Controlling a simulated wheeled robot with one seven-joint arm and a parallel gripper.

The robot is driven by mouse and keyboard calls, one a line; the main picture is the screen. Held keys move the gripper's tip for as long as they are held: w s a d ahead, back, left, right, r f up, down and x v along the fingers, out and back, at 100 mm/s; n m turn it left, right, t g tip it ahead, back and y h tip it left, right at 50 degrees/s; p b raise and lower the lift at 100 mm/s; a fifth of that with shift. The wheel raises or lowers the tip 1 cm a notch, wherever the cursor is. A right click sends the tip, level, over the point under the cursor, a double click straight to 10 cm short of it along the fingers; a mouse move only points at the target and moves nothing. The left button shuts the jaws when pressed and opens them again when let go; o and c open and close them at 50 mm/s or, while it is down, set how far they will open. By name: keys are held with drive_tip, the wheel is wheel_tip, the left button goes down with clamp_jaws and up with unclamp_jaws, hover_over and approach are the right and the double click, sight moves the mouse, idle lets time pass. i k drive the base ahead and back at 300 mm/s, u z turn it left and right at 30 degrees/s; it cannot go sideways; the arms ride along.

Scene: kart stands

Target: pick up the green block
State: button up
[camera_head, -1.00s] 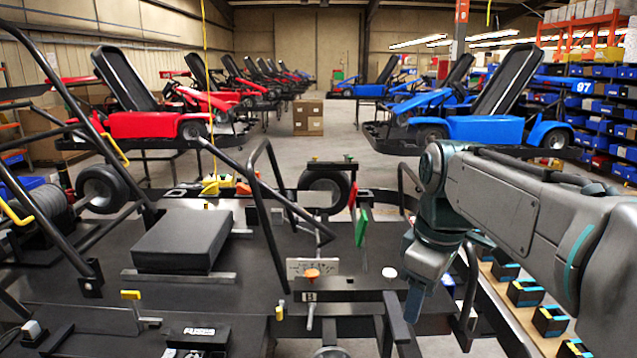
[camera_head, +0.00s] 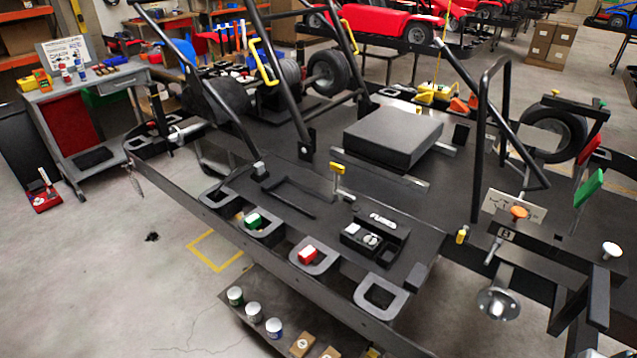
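A small green block (camera_head: 254,221) sits in one of the dark square holders along the near edge of the kart frame, left of the picture's middle. Its top and a side with some white show. A red block (camera_head: 307,255) sits in the neighbouring holder to its right. A flat green piece (camera_head: 588,188) stands tilted on the kart at the right. My gripper and arm are out of view.
An empty holder (camera_head: 380,296) is at the right end of the row. A black pad (camera_head: 393,136) and upright bars rise behind it. A lower shelf (camera_head: 262,318) carries several cans. A grey workbench (camera_head: 90,85) stands at the left, with clear floor (camera_head: 110,270) in front.

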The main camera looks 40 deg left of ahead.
sight(253, 221)
drive_tip(key=u, duration=2.6)
drive_tip(key=k, duration=0.65)
drive_tip(key=u, duration=0.8)
drive_tip(key=i, duration=0.95)
drive_tip(key=z, duration=0.45)
drive_tip(key=i, duration=1)
drive_tip(key=z, duration=1.4)
drive_tip(key=i, duration=0.4)
drive_tip(key=z, duration=0.35)
